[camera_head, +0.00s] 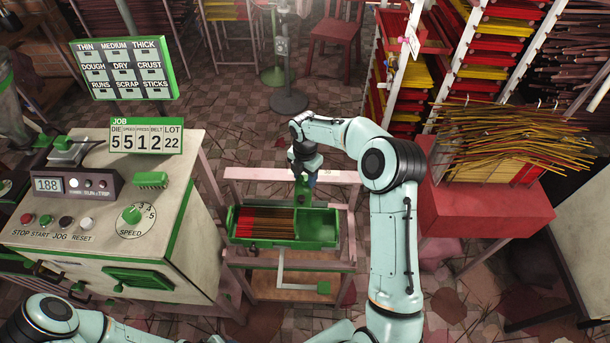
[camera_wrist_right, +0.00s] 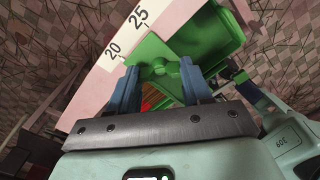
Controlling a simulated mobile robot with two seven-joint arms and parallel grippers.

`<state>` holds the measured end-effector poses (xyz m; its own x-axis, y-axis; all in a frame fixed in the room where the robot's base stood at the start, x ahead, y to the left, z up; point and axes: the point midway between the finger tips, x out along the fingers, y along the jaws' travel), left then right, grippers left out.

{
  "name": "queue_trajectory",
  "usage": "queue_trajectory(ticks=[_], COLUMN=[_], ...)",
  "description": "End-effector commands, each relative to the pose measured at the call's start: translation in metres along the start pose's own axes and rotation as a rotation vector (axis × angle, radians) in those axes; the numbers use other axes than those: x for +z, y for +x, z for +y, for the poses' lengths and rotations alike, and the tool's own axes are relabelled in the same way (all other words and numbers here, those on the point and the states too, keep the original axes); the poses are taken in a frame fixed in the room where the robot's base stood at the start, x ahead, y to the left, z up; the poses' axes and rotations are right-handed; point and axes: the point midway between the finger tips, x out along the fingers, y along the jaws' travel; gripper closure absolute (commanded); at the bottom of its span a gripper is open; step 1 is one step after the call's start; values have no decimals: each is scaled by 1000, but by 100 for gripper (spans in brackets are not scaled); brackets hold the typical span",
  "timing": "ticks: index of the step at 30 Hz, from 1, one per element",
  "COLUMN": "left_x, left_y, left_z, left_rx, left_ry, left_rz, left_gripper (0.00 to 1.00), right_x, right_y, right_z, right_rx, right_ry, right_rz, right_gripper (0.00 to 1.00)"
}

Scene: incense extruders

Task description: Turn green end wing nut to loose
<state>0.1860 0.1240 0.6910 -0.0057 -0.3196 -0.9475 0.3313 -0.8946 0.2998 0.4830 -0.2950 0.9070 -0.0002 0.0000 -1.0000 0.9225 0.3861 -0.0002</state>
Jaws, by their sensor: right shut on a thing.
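The green end wing nut (camera_wrist_right: 165,68) shows in the right wrist view, on a green part beside a pale scale strip marked 20 and 25. My right gripper (camera_wrist_right: 160,84) has its two blue fingers on either side of it and is shut on it. In the head view my right gripper (camera_head: 308,178) points down at the far side of the green tray (camera_head: 318,243), and the arm and fingers largely hide the nut there. My left arm shows at the bottom left of the head view, but its gripper is out of the picture.
Reddish-brown and dark sticks (camera_head: 264,222) lie in the tray's left part, on a pink-framed stand. A control machine (camera_head: 95,235) with buttons and a speed dial stands at the left. A red table (camera_head: 487,212) with stick bundles stands at the right.

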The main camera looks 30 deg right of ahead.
Motion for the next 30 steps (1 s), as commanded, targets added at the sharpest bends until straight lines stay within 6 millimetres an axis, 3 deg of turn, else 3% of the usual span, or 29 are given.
queue_trajectory(ticks=[23,24,25,26,30], left_x=[0,0,0,0,0], left_y=[0,0,0,0,0], left_z=[0,0,0,0,0], left_rx=[0,0,0,0,0], left_ry=[0,0,0,0,0], left_rz=[0,0,0,0,0], left_gripper=[57,57,57,57,57], right_x=[1,1,1,1,1], right_y=[-1,-1,-1,-1,0], right_z=[0,0,0,0,0], right_rx=[1,1,1,1,1], right_ry=[-101,-101,-101,-101,-101], right_rz=[-2,-2,-2,-2,-1], right_gripper=[82,41,32,26,26])
